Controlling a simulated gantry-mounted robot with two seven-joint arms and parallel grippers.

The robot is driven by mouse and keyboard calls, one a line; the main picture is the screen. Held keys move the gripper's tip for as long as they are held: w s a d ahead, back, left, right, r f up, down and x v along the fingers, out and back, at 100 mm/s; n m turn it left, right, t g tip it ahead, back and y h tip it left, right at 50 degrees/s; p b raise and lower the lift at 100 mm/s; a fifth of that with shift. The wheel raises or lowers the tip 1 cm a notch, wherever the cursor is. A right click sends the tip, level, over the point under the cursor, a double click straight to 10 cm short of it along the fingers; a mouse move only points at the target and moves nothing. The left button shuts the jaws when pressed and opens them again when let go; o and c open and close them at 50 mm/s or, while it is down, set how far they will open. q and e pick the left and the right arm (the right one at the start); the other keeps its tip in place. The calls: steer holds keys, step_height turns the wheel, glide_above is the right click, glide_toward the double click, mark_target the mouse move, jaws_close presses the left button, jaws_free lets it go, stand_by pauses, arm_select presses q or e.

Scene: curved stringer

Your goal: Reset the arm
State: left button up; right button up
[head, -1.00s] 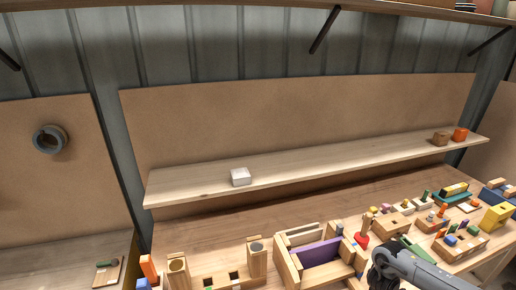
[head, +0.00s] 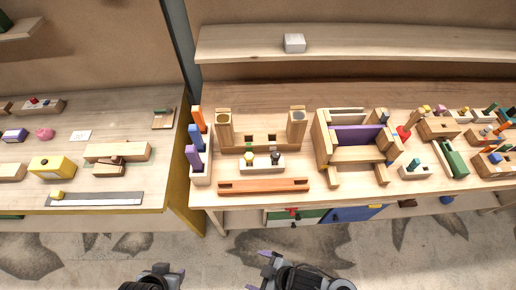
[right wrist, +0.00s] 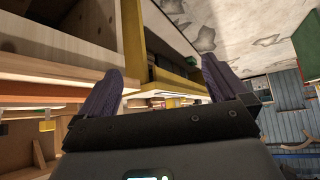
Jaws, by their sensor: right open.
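My right gripper (head: 260,270) is at the bottom middle of the head view, over the floor in front of the workbench. Its fingers are apart with nothing between them. The right wrist view shows the same two dark purple fingers (right wrist: 160,88) spread wide and empty. My left gripper (head: 172,277) is at the bottom left of the head view, partly cut off by the frame edge. Whether its fingers are open or shut does not show. Neither gripper touches anything in the head view.
A left table (head: 80,215) holds a yellow block (head: 52,168). A shelf (head: 400,45) carries a white box (head: 294,43). The floor in front is free.

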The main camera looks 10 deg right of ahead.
steer(key=w+d+r+m+h, duration=0.1)
steer(key=d+r+m+h, duration=0.35)
steer(key=d, duration=0.55)
steer(key=w+d+r+m+h, duration=0.1)
steer(key=d+r+m+h, duration=0.2)
steer(key=d+r+m, duration=0.5)
step_height(320, 180, up, 15)
steer(key=s+d+n+p, duration=0.1)
steer(key=d+n+p, duration=0.1)
steer(key=p, duration=1.5)
steer(key=shift+y, duration=0.25)
